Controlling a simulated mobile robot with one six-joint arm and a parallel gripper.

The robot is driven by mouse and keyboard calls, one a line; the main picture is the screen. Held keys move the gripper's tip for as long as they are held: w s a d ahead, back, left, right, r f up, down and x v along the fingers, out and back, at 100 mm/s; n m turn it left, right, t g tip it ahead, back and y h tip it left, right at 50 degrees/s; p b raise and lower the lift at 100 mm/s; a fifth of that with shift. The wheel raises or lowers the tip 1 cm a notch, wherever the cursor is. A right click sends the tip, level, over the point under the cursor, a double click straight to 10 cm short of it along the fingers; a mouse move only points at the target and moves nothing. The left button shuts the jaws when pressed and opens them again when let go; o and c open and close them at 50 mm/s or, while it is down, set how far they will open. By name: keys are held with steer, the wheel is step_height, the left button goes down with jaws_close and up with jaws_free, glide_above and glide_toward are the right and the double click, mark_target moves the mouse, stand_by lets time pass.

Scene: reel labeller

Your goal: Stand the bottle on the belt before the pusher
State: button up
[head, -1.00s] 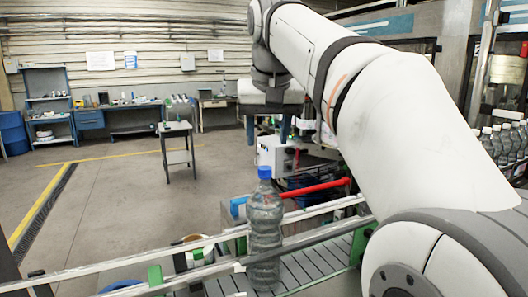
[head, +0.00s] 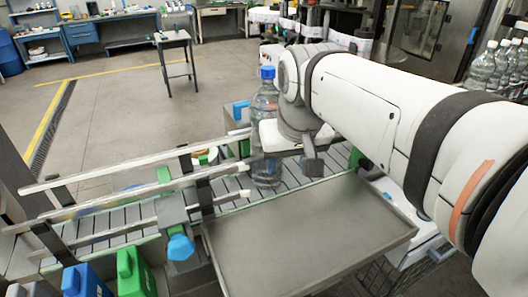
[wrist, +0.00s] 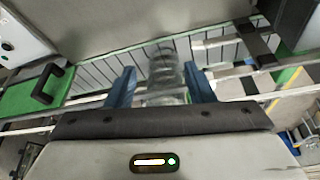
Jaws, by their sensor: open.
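The clear plastic bottle (head: 265,108) with a blue cap stands upright on the slatted belt (head: 228,196), by the guide rails. In the wrist view the bottle (wrist: 164,82) shows between the two blue fingers of my gripper (wrist: 161,80). The fingers are open, one on each side of it; I cannot tell if either touches it. In the head view my wrist is right beside the bottle and covers part of its right side. The red pusher is not visible now; my arm covers that area.
A grey metal tray (head: 310,235) lies in front of the belt. Pale guide rails (head: 120,197) run along the belt to the left. Blue and green jugs (head: 134,272) stand at the lower left. Several clear bottles (head: 490,66) stand at the right.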

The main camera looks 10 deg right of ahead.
steer(key=s+f, duration=0.2)
steer(key=f, duration=0.1)
steer(key=s+f, duration=0.2)
steer(key=f, duration=0.2)
steer(key=s+f, duration=0.3)
steer(key=shift+a+f, duration=0.1)
steer(key=shift+f, duration=0.05)
steer(key=shift+w+f+g+b, duration=0.1)
steer(key=shift+f+g+b, duration=0.2)
steer(key=shift+f+b, duration=0.75)
